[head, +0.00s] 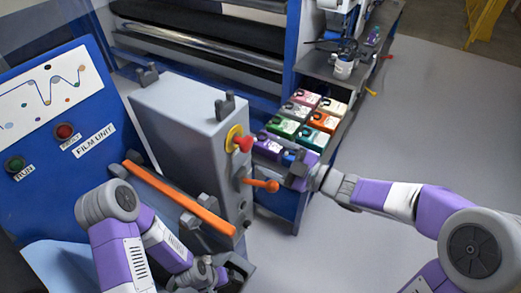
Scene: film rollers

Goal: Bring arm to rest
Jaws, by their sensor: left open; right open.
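My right arm (395,198) comes in from the right, purple and white with grey joints. Its gripper (290,168) is open beside the purple box (266,147) at the front of the box display; I cannot tell whether they touch. My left arm (125,250) stands folded at the lower left. Its gripper (215,274) is open low in the picture, below the front end of the orange bar (180,198). Its fingers are small and partly hidden near the bottom edge.
A grey cabinet (185,120) with a red knob (243,143) and an orange-tipped lever (265,185) stands between the arms. A blue film unit panel (60,150) is at left. Several coloured boxes (310,120) sit in a rack. Grey floor (430,110) is clear at right.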

